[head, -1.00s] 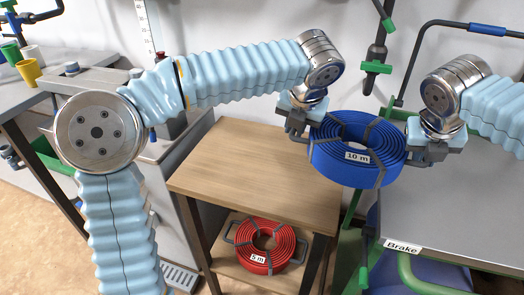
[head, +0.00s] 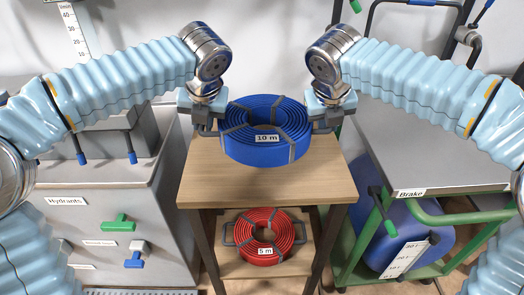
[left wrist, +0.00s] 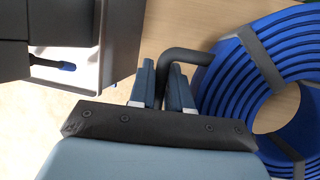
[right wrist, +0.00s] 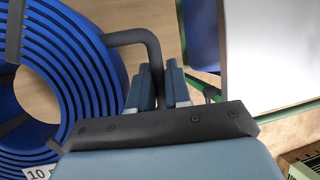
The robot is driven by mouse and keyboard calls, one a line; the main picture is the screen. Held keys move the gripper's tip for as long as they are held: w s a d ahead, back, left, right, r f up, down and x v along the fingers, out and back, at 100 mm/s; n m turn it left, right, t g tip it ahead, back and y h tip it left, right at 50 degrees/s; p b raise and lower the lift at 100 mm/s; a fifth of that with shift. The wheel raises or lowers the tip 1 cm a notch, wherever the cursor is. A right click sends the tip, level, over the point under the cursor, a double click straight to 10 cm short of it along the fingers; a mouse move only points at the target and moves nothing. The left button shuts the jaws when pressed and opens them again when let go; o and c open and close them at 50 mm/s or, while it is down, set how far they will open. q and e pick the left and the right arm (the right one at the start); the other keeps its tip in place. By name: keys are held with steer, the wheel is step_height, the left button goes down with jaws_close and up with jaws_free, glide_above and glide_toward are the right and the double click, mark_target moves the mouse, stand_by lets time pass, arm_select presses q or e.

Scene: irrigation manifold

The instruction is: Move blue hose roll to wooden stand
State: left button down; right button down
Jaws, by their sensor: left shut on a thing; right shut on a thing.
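The blue hose roll (head: 262,150), labelled "10 m" and bound with grey straps, is over the top of the wooden stand (head: 215,188). I cannot tell from the head view whether it touches the top. My left gripper (head: 207,130) is shut on the roll's left handle; the dark handle (left wrist: 185,55) shows between its fingers in the left wrist view. My right gripper (head: 327,127) is shut on the right handle (right wrist: 150,40), seen in the right wrist view. The roll looks about level between both grippers.
A red hose roll (head: 265,238) labelled "5 m" lies on the stand's lower shelf. A grey cabinet (head: 100,210) labelled "Hydrants" stands at left. A grey-topped green trolley (head: 430,170) labelled "Brake" with a blue container (head: 400,238) stands at right.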

arm_select(q)
steer(key=shift+f, duration=0.15)
arm_select(e)
steer(key=shift+f, duration=0.15)
